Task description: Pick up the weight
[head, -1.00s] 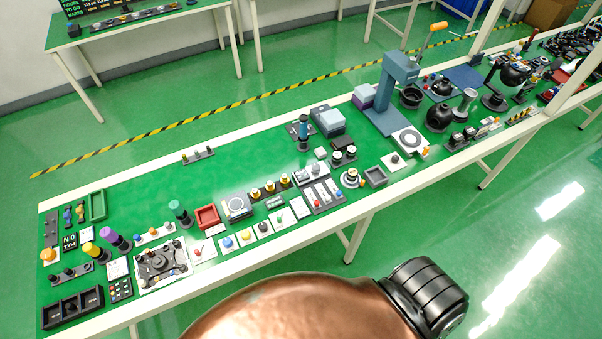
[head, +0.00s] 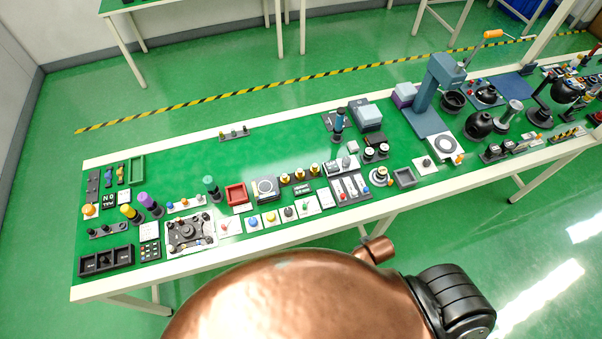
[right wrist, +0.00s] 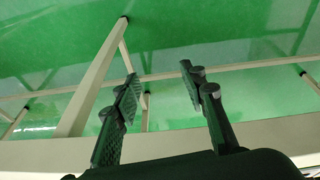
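I cannot tell for certain which piece is the weight. Small brass-coloured pieces (head: 300,173) stand in a row on a dark base near the middle of the green-topped table (head: 190,160) in the head view, and they look like weights. My right gripper (right wrist: 158,78) shows in the right wrist view with its two dark fingers spread apart and nothing between them. Table legs and the green floor lie beyond it. My left gripper is in neither view.
A red tray (head: 237,195) and a square device with a round plate (head: 264,189) are left of the brass pieces. A blue-grey stand (head: 434,95) rises to the right. The table is crowded along its front edge. Its back left stretch is clearer.

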